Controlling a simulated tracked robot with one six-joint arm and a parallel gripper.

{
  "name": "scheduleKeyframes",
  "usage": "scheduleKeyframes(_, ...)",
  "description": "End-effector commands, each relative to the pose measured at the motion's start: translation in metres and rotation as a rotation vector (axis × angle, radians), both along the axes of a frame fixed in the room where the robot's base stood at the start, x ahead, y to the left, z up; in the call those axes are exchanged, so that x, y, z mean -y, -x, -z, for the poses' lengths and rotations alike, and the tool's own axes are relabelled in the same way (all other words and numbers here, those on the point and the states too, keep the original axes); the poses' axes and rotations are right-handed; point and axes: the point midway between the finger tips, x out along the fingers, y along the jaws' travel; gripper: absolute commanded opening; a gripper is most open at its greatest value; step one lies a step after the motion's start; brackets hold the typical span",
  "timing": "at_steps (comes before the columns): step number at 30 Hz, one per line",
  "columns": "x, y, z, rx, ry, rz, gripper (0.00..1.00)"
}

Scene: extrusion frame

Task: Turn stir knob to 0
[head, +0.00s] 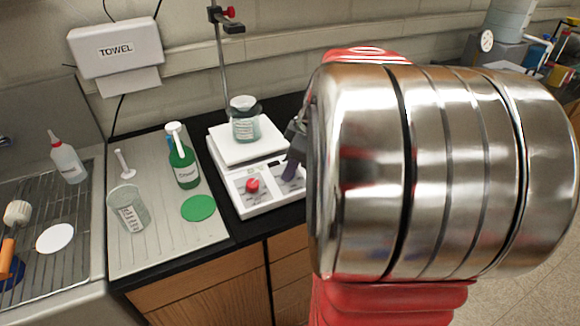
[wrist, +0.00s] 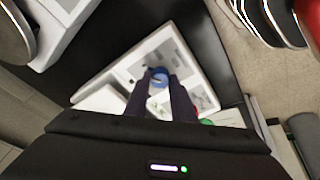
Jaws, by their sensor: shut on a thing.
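The white hotplate stirrer (head: 228,150) stands on the black counter with a lidded glass jar (head: 245,125) on its plate. Its front panel has a red knob (head: 252,185) at left, which my gripper does not touch. A blue knob (wrist: 158,77) shows on the panel in the wrist view, between the tips of my gripper (wrist: 159,82). The jaws are closed on this knob. In the head view my gripper (head: 291,165) reaches the panel's right side, and my arm hides much of it. The panel markings and the knob's setting are too small to read.
A green bottle (head: 183,165), a beaker (head: 128,210) and a green disc (head: 198,208) stand on the grey board left of the stirrer. A stand rod (head: 221,65) rises behind the stirrer. A sink rack with a squeeze bottle (head: 67,160) is farther left.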

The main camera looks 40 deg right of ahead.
Motion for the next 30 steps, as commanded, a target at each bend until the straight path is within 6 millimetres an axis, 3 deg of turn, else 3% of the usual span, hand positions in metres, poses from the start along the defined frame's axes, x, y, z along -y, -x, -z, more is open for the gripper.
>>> scheduleKeyframes(7, 0.000, 0.000, 0.000, 0.000, 0.001, -0.002, 0.00)
scheduleKeyframes(8, 0.000, 0.000, 0.000, 0.000, 0.001, -0.002, 0.23)
scheduleKeyframes(15, 0.000, 0.000, 0.000, 0.000, 0.000, -0.001, 0.40)
scheduleKeyframes(25, 0.000, 0.000, -0.002, 0.001, 0.001, -0.001, 0.41)
scheduleKeyframes(30, 0.001, 0.005, -0.015, 0.002, 0.004, 0.000, 0.41)
